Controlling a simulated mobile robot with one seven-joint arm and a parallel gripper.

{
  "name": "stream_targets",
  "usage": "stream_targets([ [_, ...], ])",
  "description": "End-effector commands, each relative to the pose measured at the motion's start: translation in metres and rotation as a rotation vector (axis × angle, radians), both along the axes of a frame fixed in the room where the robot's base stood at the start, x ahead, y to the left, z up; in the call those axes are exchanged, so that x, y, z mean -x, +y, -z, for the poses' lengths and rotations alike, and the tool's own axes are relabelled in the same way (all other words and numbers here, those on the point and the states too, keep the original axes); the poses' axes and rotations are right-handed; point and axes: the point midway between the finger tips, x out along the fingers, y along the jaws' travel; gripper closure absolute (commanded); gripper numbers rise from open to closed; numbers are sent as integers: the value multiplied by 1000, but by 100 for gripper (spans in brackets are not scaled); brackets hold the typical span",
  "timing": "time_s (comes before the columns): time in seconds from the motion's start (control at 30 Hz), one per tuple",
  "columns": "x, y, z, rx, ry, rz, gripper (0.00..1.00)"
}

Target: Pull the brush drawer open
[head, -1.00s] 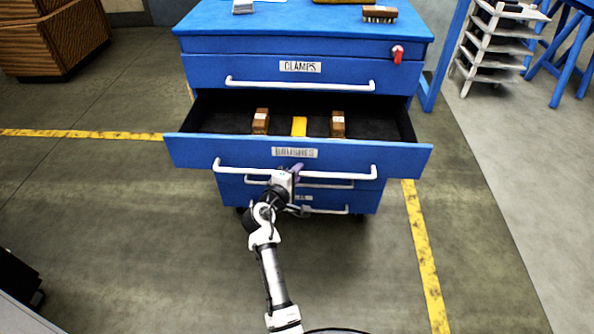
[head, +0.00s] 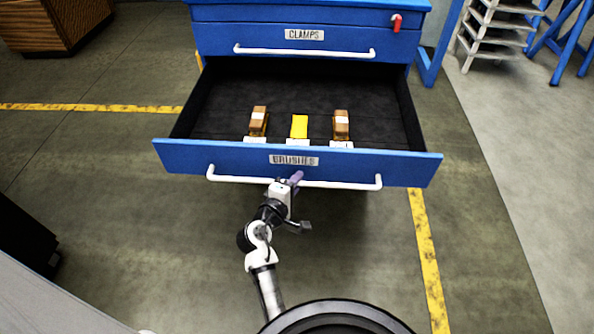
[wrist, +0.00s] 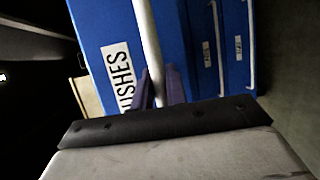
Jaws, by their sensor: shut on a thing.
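The brush drawer (head: 225,158), blue with a BRUSHES label (head: 293,160), stands far out of its cabinet in the head view. Its white bar handle (head: 340,184) runs along the front. My gripper (head: 294,181) is shut on the handle near its middle. The wrist view shows the purple fingers (wrist: 160,88) on either side of the white bar (wrist: 150,45), beside the label (wrist: 118,75). Inside the drawer lie two brown wooden brushes (head: 258,122) (head: 341,126) and a yellow item (head: 299,127) between them, with white labels in front.
The CLAMPS drawer (head: 270,46) above is shut, and a red key-like tag (head: 397,23) is at its upper right. A wooden crate (head: 50,25) stands at far left. A white shelf rack (head: 490,40) stands at right. Floor beside the cabinet is clear.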

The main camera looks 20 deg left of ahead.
Motion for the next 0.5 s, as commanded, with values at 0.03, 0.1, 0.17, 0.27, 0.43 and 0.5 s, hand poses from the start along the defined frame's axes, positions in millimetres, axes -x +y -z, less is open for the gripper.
stream_targets([
  [0.03, 4, 0, 0, 0, 0, -3, 100],
  [0.1, 7, -1, 0, 1, -1, -3, 100],
  [0.17, 9, -1, 0, 1, -1, -3, 100],
  [0.27, 10, -2, 0, 0, -1, -3, 100],
  [0.43, 10, -2, 0, 0, -1, -3, 100],
  [0.5, 10, -2, 0, 0, -1, -3, 100],
])
